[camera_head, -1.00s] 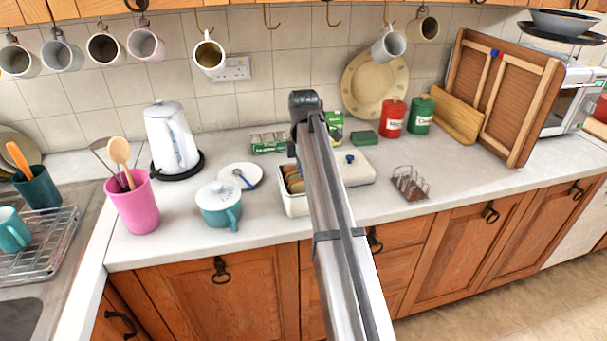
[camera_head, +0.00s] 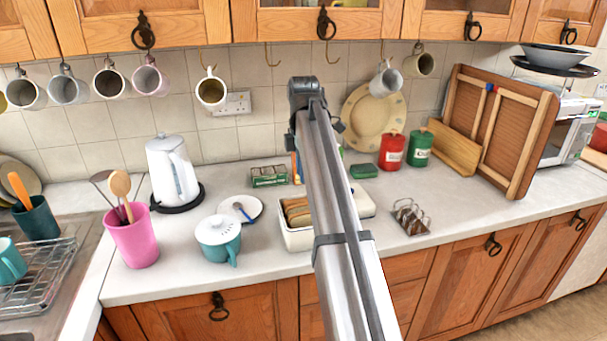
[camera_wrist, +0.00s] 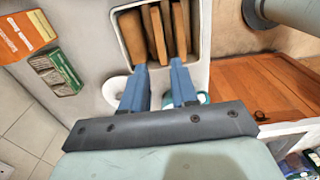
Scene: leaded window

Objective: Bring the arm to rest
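My arm runs up the middle of the head view and hides my gripper there. In the wrist view my gripper (camera_wrist: 157,76) shows two blue fingers standing apart with nothing between them. Beyond the fingertips is the white bread bin (camera_wrist: 202,45) holding several brown slices (camera_wrist: 157,32). In the head view the bin (camera_head: 297,240) stands open on the counter, partly hidden by my arm, with slices (camera_head: 296,211) inside. I cannot tell the exact height of the gripper above the counter.
Mugs hang below the upper cabinets (camera_head: 190,22).

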